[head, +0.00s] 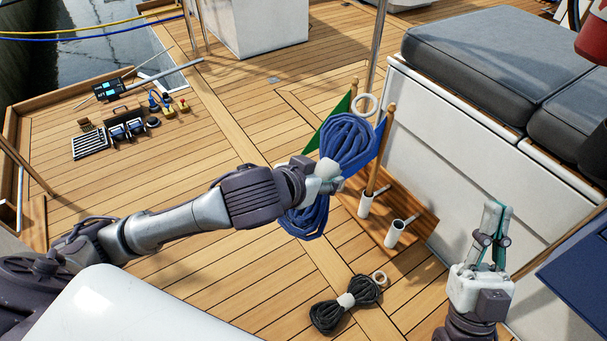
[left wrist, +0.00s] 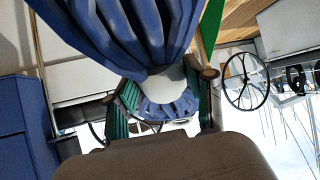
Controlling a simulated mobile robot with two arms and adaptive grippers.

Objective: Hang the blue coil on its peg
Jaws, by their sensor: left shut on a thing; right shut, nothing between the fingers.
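The blue coil (head: 347,138) is a bundle of rope with a white band round its middle and a white ring (head: 364,105) at its upper end. My left gripper (head: 322,178) is shut on it at the band, holding it above the deck. The left wrist view shows the coil (left wrist: 120,35) and its white band (left wrist: 165,85) between the fingers. Behind the coil stands a wooden post (head: 379,150) with a rounded top and blue beside it. The ring is left of this post's top, apparently apart from it. My right gripper (head: 493,215) is shut and empty.
A wooden board (head: 412,225) carries white tubes (head: 395,234). A green flag (head: 338,118) shows behind the coil. A black coil (head: 345,304) with a white ring lies on the deck. A cushioned bench (head: 480,70) stands right; tools (head: 125,125) lie at left.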

